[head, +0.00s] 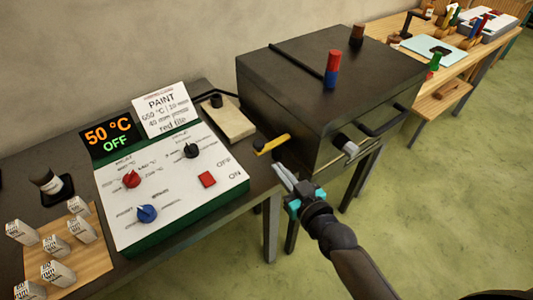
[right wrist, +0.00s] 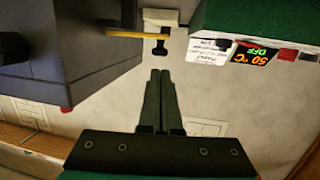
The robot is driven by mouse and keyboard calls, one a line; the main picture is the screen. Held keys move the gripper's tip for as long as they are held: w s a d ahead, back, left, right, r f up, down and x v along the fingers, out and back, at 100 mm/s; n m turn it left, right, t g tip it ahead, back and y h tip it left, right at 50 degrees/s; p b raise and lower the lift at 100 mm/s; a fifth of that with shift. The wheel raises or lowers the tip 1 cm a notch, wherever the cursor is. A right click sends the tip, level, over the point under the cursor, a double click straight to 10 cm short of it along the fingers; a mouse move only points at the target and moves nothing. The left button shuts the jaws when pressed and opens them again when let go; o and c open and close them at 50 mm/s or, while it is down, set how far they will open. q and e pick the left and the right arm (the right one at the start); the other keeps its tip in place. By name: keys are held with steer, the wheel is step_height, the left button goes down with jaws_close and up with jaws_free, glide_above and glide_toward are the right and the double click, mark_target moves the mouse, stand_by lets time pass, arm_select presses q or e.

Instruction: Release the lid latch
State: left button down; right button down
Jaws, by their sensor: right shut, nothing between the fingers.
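A dark box-shaped kiln (head: 308,110) stands on its own stand with its lid down. A yellow-handled lever (head: 271,145) sticks out at its left front corner; it also shows in the right wrist view (right wrist: 122,34). A short knob on a metal bar (head: 346,145) sits on the front face beside a black lid handle (head: 386,120). I cannot tell for certain which part is the lid latch. My right gripper (head: 284,176) is shut and empty, just in front of and below the yellow lever, apart from it. It also shows in the right wrist view (right wrist: 159,76). My left gripper is out of view.
A control panel (head: 165,185) stands left of the kiln, its display (head: 109,135) reading 50 °C OFF, with a PAINT card (head: 166,112). A red-and-blue cylinder (head: 332,70) stands on the lid. Small labelled blocks (head: 60,273) sit at lower left. Floor in front is clear.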

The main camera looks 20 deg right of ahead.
mark_target(261, 147)
steer(key=b+x, duration=0.1)
steer(key=x, duration=0.6)
steer(key=shift+w+a+f, duration=0.1)
steer(key=shift+w, duration=0.25)
